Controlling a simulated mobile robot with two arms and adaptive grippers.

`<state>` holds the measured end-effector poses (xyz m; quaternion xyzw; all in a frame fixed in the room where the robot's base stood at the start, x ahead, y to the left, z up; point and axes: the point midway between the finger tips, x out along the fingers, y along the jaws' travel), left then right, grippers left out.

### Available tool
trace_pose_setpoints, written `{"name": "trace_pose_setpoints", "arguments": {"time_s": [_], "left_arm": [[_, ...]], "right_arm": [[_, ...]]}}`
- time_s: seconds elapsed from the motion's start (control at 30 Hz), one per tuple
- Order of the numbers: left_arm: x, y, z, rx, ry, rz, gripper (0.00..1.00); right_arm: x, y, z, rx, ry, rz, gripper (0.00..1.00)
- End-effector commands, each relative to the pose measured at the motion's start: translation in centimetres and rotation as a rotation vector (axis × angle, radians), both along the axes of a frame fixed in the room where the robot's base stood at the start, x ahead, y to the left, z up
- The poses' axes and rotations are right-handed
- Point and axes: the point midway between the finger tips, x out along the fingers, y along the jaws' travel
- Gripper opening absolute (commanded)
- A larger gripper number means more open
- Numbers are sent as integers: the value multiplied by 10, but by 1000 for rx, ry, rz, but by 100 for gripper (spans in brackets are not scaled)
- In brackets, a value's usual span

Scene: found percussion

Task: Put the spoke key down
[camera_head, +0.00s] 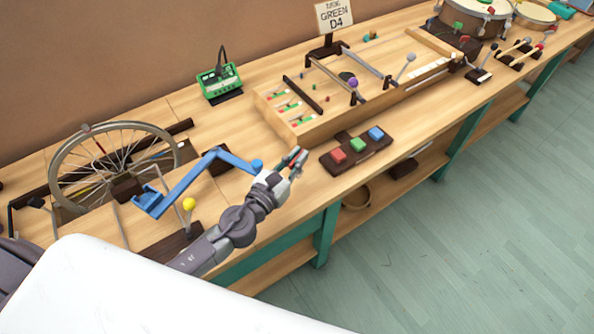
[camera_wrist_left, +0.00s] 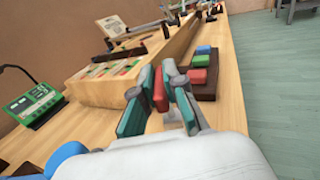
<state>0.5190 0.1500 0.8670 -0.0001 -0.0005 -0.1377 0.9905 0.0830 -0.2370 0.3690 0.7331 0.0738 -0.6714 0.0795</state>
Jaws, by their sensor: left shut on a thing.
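My left gripper (camera_head: 294,161) is shut on a small red piece, which I take to be the spoke key (camera_wrist_left: 159,90). In the left wrist view the piece stands between the teal-padded fingers (camera_wrist_left: 160,98). The gripper is above the bench's front part, between a blue cranked bar (camera_head: 183,181) and a dark block with coloured buttons. Whether the key touches the bench cannot be told. A spoked wheel (camera_head: 84,146) stands at the left of the bench. My right gripper is not in view.
The dark button block (camera_head: 331,168) is close to the gripper's right. A wooden slatted instrument (camera_head: 268,115) lies behind it, and a green device (camera_head: 220,83) stands farther back. Bare bench (camera_head: 240,122) lies behind the gripper.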

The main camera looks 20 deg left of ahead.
Motion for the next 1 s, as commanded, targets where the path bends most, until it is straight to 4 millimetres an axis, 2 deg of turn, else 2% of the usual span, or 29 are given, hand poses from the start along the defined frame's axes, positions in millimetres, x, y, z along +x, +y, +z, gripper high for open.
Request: {"name": "trace_pose_setpoints", "arguments": {"time_s": [0.03,0.1,0.2,0.53,0.7,0.73,0.83,0.87,1.0], "left_arm": [[0,0,-13,-1,1,1,0],[0,0,-25,-1,1,1,0],[0,0,-36,0,0,1,0],[0,-1,-37,0,0,0,0],[0,-1,-43,0,0,0,0],[0,-1,-41,0,0,0,16],[0,-1,-41,0,0,0,32],[0,-1,-41,0,0,0,36],[0,-1,-41,0,0,0,36]], "right_arm": [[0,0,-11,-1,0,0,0],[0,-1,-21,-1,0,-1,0],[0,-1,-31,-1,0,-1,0],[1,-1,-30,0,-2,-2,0],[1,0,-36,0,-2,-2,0],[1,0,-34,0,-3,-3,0],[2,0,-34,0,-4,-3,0],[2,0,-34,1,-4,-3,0],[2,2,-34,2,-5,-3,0]]}}
